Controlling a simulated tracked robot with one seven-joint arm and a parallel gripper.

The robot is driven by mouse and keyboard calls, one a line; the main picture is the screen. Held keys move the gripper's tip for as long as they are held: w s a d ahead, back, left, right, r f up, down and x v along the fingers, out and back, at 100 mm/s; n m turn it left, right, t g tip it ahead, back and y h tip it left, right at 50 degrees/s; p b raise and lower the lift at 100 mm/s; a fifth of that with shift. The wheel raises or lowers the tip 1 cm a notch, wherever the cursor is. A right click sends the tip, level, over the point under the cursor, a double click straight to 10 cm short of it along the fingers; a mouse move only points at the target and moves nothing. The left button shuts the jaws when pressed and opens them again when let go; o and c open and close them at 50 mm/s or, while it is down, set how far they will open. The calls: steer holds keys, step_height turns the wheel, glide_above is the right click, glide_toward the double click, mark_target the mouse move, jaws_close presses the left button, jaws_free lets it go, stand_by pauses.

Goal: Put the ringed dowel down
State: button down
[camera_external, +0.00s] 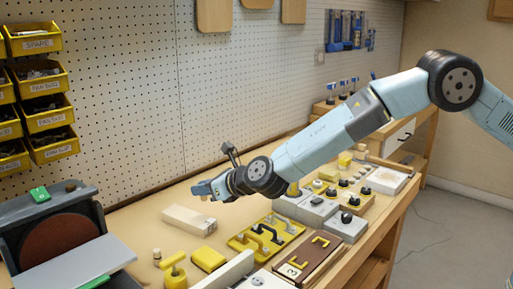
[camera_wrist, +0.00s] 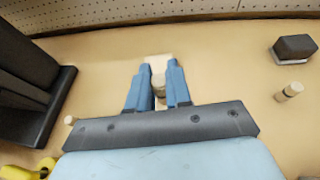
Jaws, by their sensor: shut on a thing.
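My gripper (camera_external: 204,190) is low over the bench, above the far end of a pale wooden block. In the wrist view its blue fingers (camera_wrist: 157,92) are shut on a short tan dowel (camera_wrist: 158,84), taken to be the ringed dowel. The fingers hide most of it, so its ring is not clear. The pale block (camera_external: 189,219) lies on the bench; a pale patch just beyond the fingertips in the wrist view (camera_wrist: 158,61) may be part of it. I cannot tell whether the dowel touches anything below.
A black sander (camera_external: 62,237) stands at left. A small dowel (camera_external: 157,256) stands near it. Another dowel (camera_wrist: 289,91) and a dark block (camera_wrist: 294,48) are right in the wrist view. Yellow blocks, a handle board (camera_external: 267,236) and grey boxes crowd the front and right.

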mark_target(198, 217)
steer(key=shift+w+a+f, duration=0.2)
steer(key=shift+a+f, duration=0.3)
steer(key=shift+f, duration=0.15)
steer(key=shift+w+a+f, duration=0.2)
steer(key=shift+a+f, duration=0.3)
steer(key=shift+f, duration=0.15)
steer(key=shift+a+f, duration=0.1)
steer(key=shift+f, duration=1.45)
steer(key=shift+f, duration=0.1)
steer(key=c, duration=1)
jaws_free()
steer(key=shift+c, duration=0.2)
steer(key=v, duration=1.2)
